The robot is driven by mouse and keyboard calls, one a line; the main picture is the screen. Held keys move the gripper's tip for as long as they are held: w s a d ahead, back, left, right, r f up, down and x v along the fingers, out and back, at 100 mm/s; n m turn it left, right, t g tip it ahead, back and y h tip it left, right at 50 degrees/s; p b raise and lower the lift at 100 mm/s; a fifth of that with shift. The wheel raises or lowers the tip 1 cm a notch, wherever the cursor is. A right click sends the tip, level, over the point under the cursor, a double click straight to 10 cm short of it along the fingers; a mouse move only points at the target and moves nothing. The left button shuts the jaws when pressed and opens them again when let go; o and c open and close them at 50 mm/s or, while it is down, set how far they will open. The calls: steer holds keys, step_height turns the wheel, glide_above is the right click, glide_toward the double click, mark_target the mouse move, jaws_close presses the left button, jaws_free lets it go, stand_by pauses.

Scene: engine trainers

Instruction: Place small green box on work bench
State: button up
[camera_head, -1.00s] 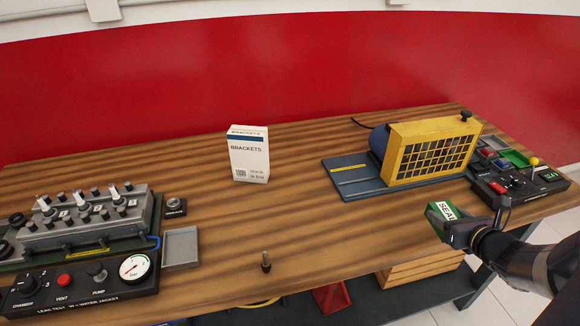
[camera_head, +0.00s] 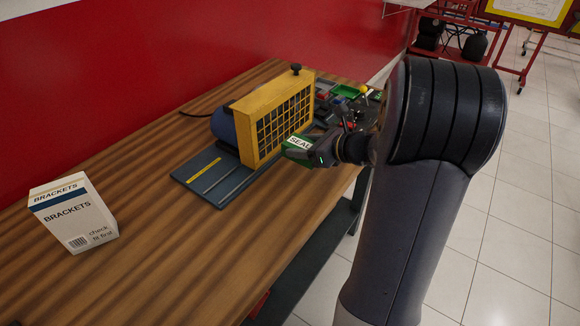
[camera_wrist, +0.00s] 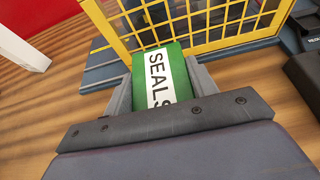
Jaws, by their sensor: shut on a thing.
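The small green box (camera_head: 296,150) has a white band lettered SEALS. My gripper (camera_head: 311,152) is shut on it. In the wrist view the green box (camera_wrist: 174,62) sits between the two fingers of my gripper (camera_wrist: 160,88), with the yellow cage just beyond it. The work bench (camera_head: 150,240) has a striped wooden top. The box is by the front edge of the bench, close to the cage guard; I cannot tell whether it touches the bench top.
The yellow cage guard (camera_head: 272,118) stands on a blue-grey base plate (camera_head: 210,178) behind the box. A white BRACKETS box (camera_head: 78,215) stands at the left. A control box with a green tray (camera_head: 343,91) is at the far end. Bare wood lies between the BRACKETS box and the base plate.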

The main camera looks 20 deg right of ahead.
mark_target(303, 176)
step_height(303, 176, down, 7)
steer(key=shift+r+b, duration=0.2)
steer(key=shift+b, duration=0.15)
steer(key=shift+f, duration=0.1)
steer(key=shift+f, duration=0.15)
steer(key=o, duration=1)
steer(key=shift+o, duration=0.2)
steer(key=shift+r, duration=0.25)
steer(key=shift+s+d+r, duration=0.15)
steer(key=shift+s+d, duration=0.05)
steer(key=v, duration=1.1)
steer(key=shift+s, duration=0.2)
